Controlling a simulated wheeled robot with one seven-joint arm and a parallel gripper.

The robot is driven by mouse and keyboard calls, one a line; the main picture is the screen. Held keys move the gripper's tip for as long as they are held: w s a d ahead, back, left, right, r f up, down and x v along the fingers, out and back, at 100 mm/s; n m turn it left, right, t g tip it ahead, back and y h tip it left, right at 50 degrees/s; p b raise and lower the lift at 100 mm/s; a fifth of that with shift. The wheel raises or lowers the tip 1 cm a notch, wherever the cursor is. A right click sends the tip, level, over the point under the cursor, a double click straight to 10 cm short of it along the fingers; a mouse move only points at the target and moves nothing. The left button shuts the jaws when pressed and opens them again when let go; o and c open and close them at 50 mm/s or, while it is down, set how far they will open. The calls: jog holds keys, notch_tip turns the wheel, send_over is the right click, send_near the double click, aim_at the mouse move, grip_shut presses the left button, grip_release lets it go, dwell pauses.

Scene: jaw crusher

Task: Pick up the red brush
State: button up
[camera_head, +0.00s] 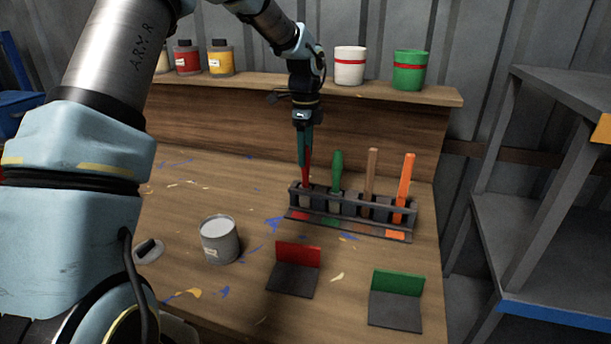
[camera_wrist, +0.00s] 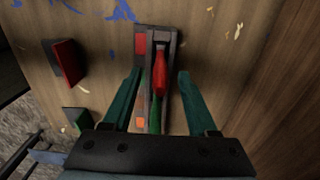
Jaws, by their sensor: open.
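The red brush (camera_head: 306,168) stands upright in the leftmost slot of a dark brush rack (camera_head: 359,230) on the wooden workbench. Its lower part is hidden by the rack. My gripper (camera_head: 305,150) points down over the red brush, with its teal fingers at the height of the handle. In the wrist view the red handle (camera_wrist: 160,72) lies between the two spread fingers of my gripper (camera_wrist: 158,85), with a gap on each side. My gripper is open and holds nothing.
A green brush (camera_head: 338,172), a brown-handled brush (camera_head: 371,170) and an orange brush (camera_head: 405,178) stand in the same rack. A grey can (camera_head: 219,240), a red-backed holder (camera_head: 296,270) and a green-backed holder (camera_head: 397,300) are in front. A shelf (camera_head: 400,96) with pots runs behind.

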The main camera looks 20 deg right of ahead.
aim_at(305, 178)
jog(key=shift+f, duration=1.3)
grip_shut()
